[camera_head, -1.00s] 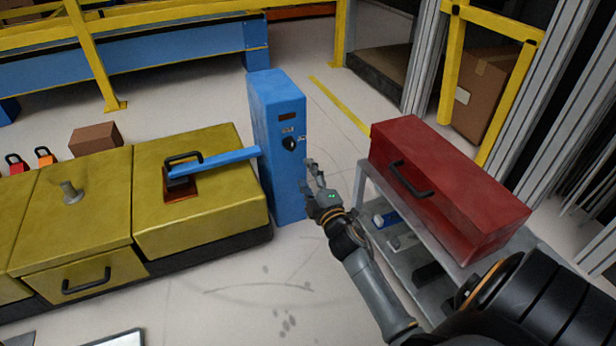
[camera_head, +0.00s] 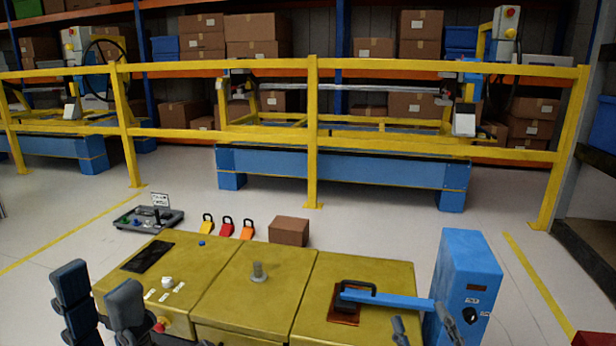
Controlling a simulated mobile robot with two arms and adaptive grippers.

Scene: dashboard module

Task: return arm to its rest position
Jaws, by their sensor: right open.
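My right gripper (camera_head: 418,319) shows only by its fingertips at the bottom edge of the head view. They are apart and empty, in front of the blue lever (camera_head: 390,300) and the blue box (camera_head: 464,280). The rest of the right arm is out of view. My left gripper (camera_head: 97,281) is at the lower left, its two dark fingers apart with nothing between them. It overlaps the left end of the yellow dashboard module (camera_head: 215,262) in the picture. The blue lever lies across the module's right section toward the blue box.
Yellow, red and orange padlocks (camera_head: 227,228), a brown box (camera_head: 289,231) and a small control panel (camera_head: 149,219) lie behind the module. A yellow railing (camera_head: 313,130) stands farther back. A red box corner (camera_head: 587,339) shows at lower right.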

